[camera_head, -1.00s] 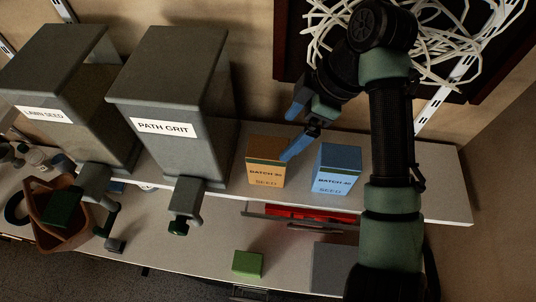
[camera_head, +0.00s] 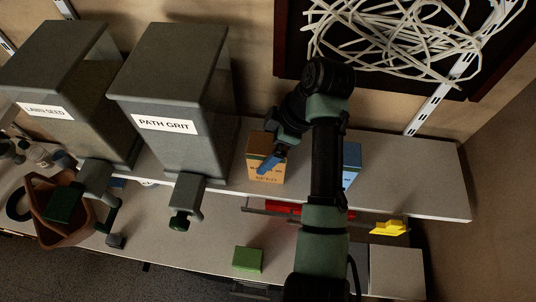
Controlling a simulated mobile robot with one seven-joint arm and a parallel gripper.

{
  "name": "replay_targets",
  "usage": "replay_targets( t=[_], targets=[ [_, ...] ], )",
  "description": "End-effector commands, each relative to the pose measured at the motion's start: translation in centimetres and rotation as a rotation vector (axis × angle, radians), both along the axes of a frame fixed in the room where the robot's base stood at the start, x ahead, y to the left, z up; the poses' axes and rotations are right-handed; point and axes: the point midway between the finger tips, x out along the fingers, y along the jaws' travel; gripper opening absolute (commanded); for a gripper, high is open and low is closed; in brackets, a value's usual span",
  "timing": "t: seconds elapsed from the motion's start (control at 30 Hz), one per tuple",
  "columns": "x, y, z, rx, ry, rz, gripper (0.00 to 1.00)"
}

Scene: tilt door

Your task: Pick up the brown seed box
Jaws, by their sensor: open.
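The brown seed box (camera_head: 255,143) stands upright on the upper shelf, right of the path grit bin, with "SEED" lettering on its front. My gripper (camera_head: 268,163) is at this box, its blue fingers in front of the box's upper front face and right side. The fingers are open; one finger covers part of the lettering. Whether they touch the box, and where the far finger lies, I cannot tell. A blue seed box (camera_head: 352,162) stands to the right on the same shelf, mostly hidden behind my arm.
The path grit bin (camera_head: 170,85) stands close left of the brown box, with the lawn seed bin (camera_head: 62,85) beyond it. A green box (camera_head: 247,259), a red item (camera_head: 283,208) and a yellow item (camera_head: 388,228) are lower down. The shelf's right end (camera_head: 420,180) is clear.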

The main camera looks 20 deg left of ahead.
Motion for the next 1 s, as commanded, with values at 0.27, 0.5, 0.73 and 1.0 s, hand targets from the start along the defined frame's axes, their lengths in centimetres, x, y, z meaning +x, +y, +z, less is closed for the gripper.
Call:
replay_targets(
  t=[0.27, 0.5, 0.73, 1.0],
  targets=[
    [0.0, 0.0, 0.0, 0.000, 0.000, 0.000, 0.69],
    [0.0, 0.0, 0.0, 0.000, 0.000, 0.000, 0.26],
    [0.1, 0.0, 0.1, 0.001, -0.002, 0.000, 0.00],
    [0.2, 0.0, 1.0, 0.001, -0.006, 0.000, 0.00]
  ],
)
